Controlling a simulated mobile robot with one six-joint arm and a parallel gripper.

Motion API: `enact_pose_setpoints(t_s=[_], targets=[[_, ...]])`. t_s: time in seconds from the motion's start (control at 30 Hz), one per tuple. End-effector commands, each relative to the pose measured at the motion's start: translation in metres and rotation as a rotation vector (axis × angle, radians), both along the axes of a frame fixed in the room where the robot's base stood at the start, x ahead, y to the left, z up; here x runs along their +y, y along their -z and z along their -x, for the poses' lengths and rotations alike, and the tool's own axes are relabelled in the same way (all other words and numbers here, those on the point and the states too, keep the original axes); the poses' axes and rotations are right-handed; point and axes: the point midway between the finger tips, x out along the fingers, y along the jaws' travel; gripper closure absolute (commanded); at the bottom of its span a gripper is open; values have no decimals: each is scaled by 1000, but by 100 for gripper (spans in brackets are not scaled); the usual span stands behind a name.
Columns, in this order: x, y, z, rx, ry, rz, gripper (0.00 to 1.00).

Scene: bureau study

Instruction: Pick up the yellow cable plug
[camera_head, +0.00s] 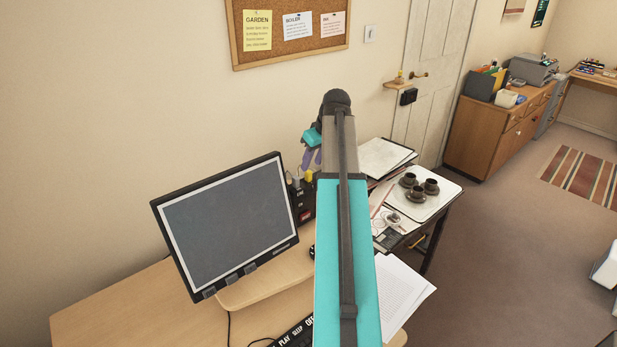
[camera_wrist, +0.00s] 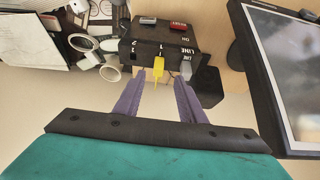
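The yellow cable plug (camera_wrist: 158,67) stands in a black box (camera_wrist: 150,46), at the socket labelled 1 in the wrist view. In the head view the plug (camera_head: 309,175) shows as a small yellow spot on top of the box (camera_head: 301,207), beside the monitor. My gripper (camera_wrist: 160,80) is open, with its two purple fingers on either side of the plug in the picture and gaps visible on both sides. I cannot tell whether the tips are level with it. In the head view my gripper (camera_head: 312,160) appears just above the plug.
A pale grey plug (camera_wrist: 186,68) stands close beside the yellow one, by the right finger. The monitor (camera_head: 228,226) is near the box. A tray (camera_head: 440,207) with dark cups and papers (camera_head: 403,298) lie to the right.

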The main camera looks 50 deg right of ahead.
Motion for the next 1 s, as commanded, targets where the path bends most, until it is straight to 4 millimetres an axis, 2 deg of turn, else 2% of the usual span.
enact_pose_setpoints(t_s=[0.6,1.0], targets=[[-5,40,-17,1,-1,-1,63],[-5,46,-19,0,-2,0,63]])
